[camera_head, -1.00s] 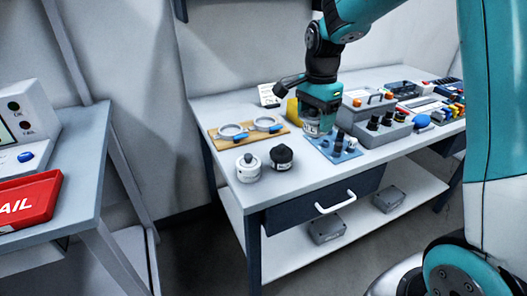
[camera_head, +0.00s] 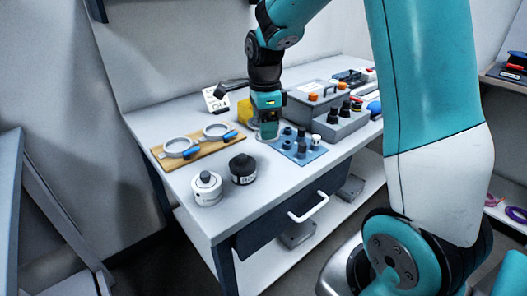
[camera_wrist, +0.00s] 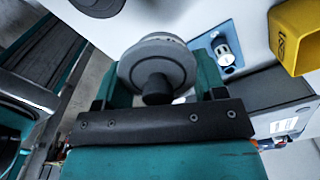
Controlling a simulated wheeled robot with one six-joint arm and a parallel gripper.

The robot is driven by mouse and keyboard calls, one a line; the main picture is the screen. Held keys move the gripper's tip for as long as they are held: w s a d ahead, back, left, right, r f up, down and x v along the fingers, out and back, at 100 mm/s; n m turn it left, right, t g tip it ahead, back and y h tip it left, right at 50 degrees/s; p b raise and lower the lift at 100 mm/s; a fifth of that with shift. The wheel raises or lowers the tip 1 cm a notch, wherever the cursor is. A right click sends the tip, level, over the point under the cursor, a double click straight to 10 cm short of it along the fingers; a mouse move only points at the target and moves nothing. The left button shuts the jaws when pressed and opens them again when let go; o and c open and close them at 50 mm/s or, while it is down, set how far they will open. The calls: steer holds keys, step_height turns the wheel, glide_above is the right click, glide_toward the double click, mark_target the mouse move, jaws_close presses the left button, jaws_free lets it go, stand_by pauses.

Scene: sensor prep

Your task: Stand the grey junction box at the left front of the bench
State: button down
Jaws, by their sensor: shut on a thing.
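My gripper (camera_head: 267,122) is over the bench top (camera_head: 225,189), between the wooden board and the blue mat. In the wrist view my gripper (camera_wrist: 157,85) is shut on a round grey body with a dark knob, which I take as the grey junction box (camera_wrist: 148,52). Its lower part (camera_head: 268,131) shows under the jaws in the head view. I cannot tell whether it touches the bench. A white round box (camera_head: 207,190) and a black one (camera_head: 243,170) of like shape stand at the bench's left front.
The wooden board (camera_head: 165,158) with two ring clamps lies left of my gripper. The blue mat (camera_head: 312,155) with small posts, a grey block (camera_head: 341,126) with black knobs and a yellow object (camera_head: 244,111) are close by. Bare bench lies along the front edge.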

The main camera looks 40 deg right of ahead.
steer(key=shift+f+b, duration=0.4)
steer(key=shift+f, duration=3.2)
steer(key=shift+f, duration=0.15)
steer(key=shift+c, duration=0.9)
jaws_free()
